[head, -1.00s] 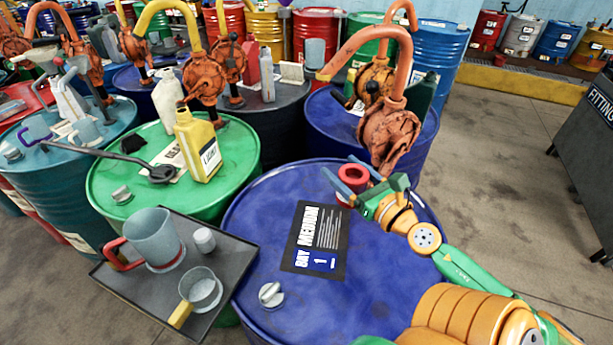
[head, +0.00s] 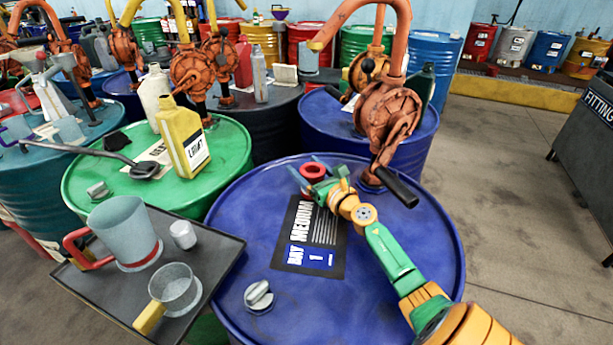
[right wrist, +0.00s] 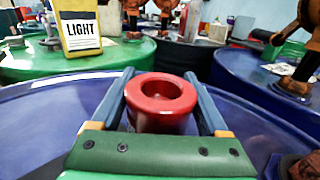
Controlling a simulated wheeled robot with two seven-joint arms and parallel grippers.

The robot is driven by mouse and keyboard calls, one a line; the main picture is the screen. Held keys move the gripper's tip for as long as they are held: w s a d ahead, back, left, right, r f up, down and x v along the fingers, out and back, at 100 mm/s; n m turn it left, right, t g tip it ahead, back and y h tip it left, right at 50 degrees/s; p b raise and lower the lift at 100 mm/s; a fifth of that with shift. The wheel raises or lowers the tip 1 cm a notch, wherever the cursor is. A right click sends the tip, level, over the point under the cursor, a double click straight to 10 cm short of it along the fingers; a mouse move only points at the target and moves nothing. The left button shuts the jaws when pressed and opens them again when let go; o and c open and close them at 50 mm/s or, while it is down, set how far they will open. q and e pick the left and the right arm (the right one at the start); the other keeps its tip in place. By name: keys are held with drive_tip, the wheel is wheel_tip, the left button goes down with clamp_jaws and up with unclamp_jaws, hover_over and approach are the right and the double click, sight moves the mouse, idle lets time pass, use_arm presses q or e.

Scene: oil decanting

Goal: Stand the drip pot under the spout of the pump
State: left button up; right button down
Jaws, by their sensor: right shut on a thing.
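The drip pot, a small red round pot with a hollow top (head: 313,171), is above or on the blue drum's lid; I cannot tell whether its base touches. My right gripper (head: 310,174) is shut on it, with one blue finger on each side. The pot also shows upright between the fingers in the right wrist view (right wrist: 160,98). The rusty orange pump (head: 388,115) stands on the blue drum behind and right of the pot. My left gripper is not in view.
The blue drum (head: 400,285) carries a dark MEDIUM label (head: 308,257) and a grey cap (head: 258,296). A tray (head: 222,262) with a jug, a cup and a small container is at the left. A green drum (head: 85,190) with a yellow LIGHT bottle (head: 184,140) stands behind it.

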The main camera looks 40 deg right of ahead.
sight(320, 180)
drive_tip(key=shift+f, duration=0.1)
unclamp_jaws()
drive_tip(key=shift+r, duration=0.2)
drive_tip(key=s, duration=0.3)
drive_tip(key=s+a, duration=0.1)
drive_tip(key=s, duration=0.7)
drive_tip(key=shift+s+a+f, duration=0.1)
drive_tip(key=shift+a, duration=0.1)
drive_tip(key=shift+s, duration=0.45)
